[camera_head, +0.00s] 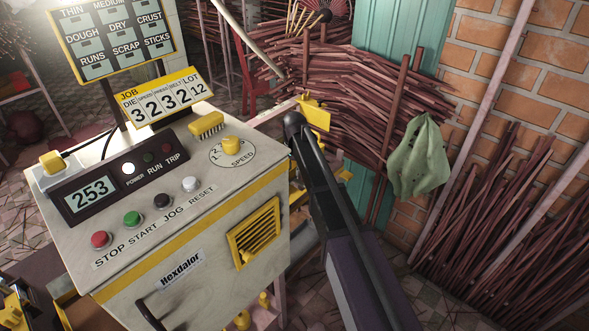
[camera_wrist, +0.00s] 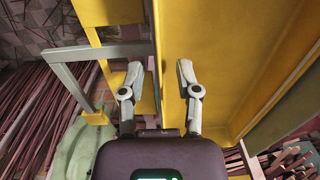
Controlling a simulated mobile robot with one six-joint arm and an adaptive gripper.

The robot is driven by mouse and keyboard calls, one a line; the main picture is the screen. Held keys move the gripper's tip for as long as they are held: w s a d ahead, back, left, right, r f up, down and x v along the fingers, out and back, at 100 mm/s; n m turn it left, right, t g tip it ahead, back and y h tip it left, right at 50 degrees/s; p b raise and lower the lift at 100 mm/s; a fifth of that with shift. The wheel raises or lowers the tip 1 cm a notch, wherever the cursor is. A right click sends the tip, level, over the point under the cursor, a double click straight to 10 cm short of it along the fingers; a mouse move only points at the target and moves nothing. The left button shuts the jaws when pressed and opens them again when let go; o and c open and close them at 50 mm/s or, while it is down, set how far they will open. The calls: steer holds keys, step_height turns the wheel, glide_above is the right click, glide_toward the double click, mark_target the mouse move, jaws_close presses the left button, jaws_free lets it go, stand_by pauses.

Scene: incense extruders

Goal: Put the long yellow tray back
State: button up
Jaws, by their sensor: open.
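A large yellow channel-shaped piece, which looks like the long yellow tray (camera_wrist: 225,50), fills the upper right of the wrist view with raised side walls. My gripper (camera_wrist: 159,70) is open, with one finger on each side of the tray's left wall. The right finger is over the inside and the left finger is outside. I cannot tell whether either finger touches it. In the head view, my arm hides much of the area behind the machine, and the tray cannot be made out clearly there.
A control cabinet (camera_head: 180,215) with buttons stands at the left in the head view. A grey bar frame (camera_wrist: 75,75) lies left of my gripper in the wrist view. A green cloth (camera_head: 418,160) hangs by stacked sticks (camera_head: 360,95). More sticks lean on the brick wall (camera_head: 525,60).

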step_height(320, 180, up, 12)
steer(key=p, duration=1.1)
steer(key=shift+f, duration=0.15)
steer(key=shift+d, duration=0.1)
stand_by(0.5)
steer(key=s+d+n, duration=0.7)
steer(key=s+d, duration=1.6)
steer(key=s, duration=0.3)
steer(key=shift+n, duration=0.3)
steer(key=shift+o, duration=0.2)
steer(key=shift+w, duration=0.1)
